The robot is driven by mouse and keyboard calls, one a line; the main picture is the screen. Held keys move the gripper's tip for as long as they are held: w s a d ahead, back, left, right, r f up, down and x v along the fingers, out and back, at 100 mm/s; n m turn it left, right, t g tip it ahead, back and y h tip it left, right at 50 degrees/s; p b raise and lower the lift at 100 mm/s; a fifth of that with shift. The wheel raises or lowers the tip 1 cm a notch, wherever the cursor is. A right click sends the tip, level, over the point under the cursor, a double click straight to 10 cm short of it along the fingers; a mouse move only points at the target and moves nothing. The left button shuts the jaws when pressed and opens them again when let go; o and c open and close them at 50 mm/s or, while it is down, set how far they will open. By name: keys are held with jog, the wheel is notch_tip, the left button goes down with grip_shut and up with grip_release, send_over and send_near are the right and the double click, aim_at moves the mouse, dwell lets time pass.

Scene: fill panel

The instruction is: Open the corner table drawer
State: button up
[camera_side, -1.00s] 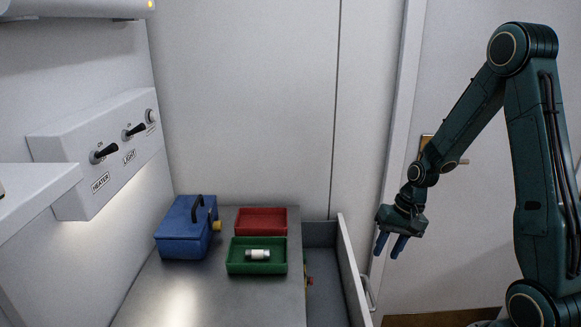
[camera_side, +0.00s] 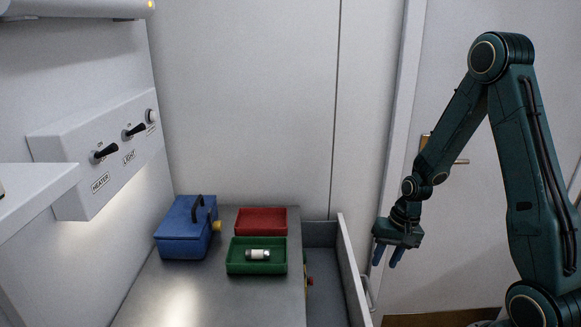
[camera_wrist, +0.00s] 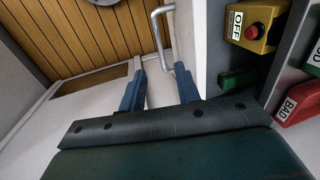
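The corner table drawer (camera_side: 352,262) stands pulled out to the right of the grey table, with its interior partly visible. Its metal handle (camera_side: 371,293) is on the outer face of the front panel and also shows in the wrist view (camera_wrist: 155,28). My gripper (camera_side: 385,262) is open and empty, fingers pointing down, above the handle in the side view. In the wrist view, my fingers (camera_wrist: 158,70) are apart, and the near end of the handle appears between and beyond their tips. I cannot see contact with the handle.
The table (camera_side: 210,290) carries a blue box (camera_side: 182,240), a red tray (camera_side: 260,212) and a green tray (camera_side: 240,268) with a small white cylinder (camera_side: 258,254). A yellow box with a red button (camera_wrist: 252,25) shows right in the wrist view.

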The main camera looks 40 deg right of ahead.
jog(key=shift+w+a+f, duration=0.2)
jog(key=shift+w+f, duration=0.05)
jog(key=shift+f, duration=1.35)
jog(key=shift+w+a+f, duration=0.2)
jog(key=shift+a+f, duration=0.05)
jog(key=shift+f, duration=1.4)
jog(key=shift+w+a+f, duration=0.2)
jog(key=shift+w+f, duration=0.05)
jog(key=shift+f, duration=1.35)
grip_shut()
